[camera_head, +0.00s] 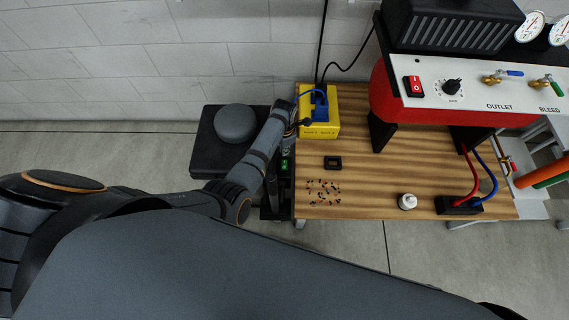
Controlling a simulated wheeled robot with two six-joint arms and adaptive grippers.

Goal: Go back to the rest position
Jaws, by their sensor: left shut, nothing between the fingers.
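My left arm (258,150) reaches up from the left, and its small, dark left gripper (304,122) is shut and empty at the left side of a yellow box (322,130). I cannot tell whether the gripper touches the box. A blue part (320,103) with a blue cable sits on the yellow box. The box stands at the back left corner of a striped wooden table (375,185). My right gripper is not in view.
A red machine with a white panel (440,92) stands at the table's back right. A small black block (332,162), scattered small bits (323,192), a white bottle (407,201) and a black block with red and blue hoses (459,205) are on the table. A dark stool (236,123) stands left.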

